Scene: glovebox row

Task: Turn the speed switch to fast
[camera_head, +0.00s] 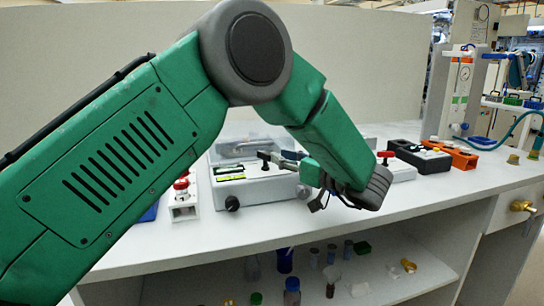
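A grey benchtop device (262,190) stands on the white bench with a clear lid at its back, yellow-green labels and a black round knob (232,203) on its front. A small black-topped switch (264,157) stands up on its upper face; I cannot read which setting it is at. My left gripper (283,159) reaches in from the right over the device, its fingertips close beside the switch. I cannot tell whether they touch it, nor how far apart the fingers are. My wrist hides the device's right part. My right gripper is not in view.
A white unit with a red knob (181,184) stands left of the device. A red-handled switch (386,155), a black box (420,157) and an orange box (455,155) stand to the right. The bench front (380,220) is clear.

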